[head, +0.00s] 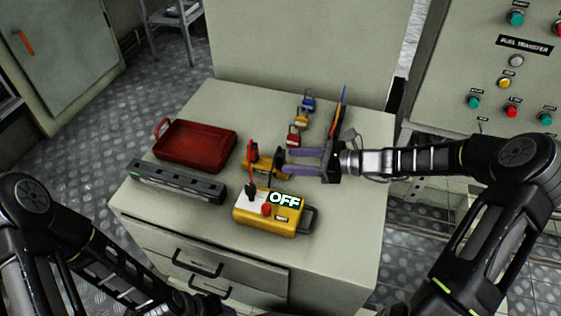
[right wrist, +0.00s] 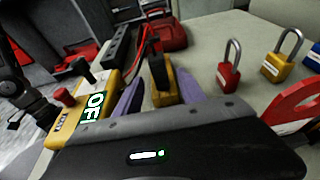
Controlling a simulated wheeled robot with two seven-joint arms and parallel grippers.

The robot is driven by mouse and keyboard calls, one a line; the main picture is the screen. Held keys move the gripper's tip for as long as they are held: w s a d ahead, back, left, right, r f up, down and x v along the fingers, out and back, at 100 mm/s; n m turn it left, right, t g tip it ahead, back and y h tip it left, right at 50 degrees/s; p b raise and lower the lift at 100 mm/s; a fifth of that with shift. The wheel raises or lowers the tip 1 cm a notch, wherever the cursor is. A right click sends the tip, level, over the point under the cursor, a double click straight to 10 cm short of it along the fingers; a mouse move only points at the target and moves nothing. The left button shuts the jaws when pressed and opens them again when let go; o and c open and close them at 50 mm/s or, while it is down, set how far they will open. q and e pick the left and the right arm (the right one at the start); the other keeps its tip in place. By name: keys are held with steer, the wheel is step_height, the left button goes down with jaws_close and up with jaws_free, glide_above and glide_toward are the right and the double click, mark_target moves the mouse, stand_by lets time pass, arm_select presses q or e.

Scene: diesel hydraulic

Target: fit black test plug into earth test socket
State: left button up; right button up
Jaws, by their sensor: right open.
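The yellow tester (head: 270,214) stands on the cabinet top, with a white panel, a red knob or plug (head: 266,209), a dark upright piece (head: 250,194) and a green-white "OFF" label. Behind it is a small yellow holder (head: 248,162) with a red plug (head: 253,147) and a black piece beside it, probably the black test plug. My right gripper (head: 296,162) is open, its purple fingers reaching left toward this black piece. In the right wrist view the black plug (right wrist: 157,72) and yellow holder (right wrist: 165,95) lie between or just beyond the fingers; contact is unclear. Socket holes are too small to make out.
A red tray (head: 195,147) and a long grey-black strip (head: 175,181) lie to the left. Several padlocks (head: 294,134) stand behind my right gripper. A control panel (head: 510,80) is at the right. The cabinet top's front right is clear.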

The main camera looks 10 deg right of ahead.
mark_target(280, 159)
steer(key=b+x, duration=0.1)
steer(key=x, duration=0.3)
steer(key=shift+w+a, duration=0.2)
steer(key=shift+a, duration=0.1)
steer(key=shift+c, duration=0.5)
jaws_close()
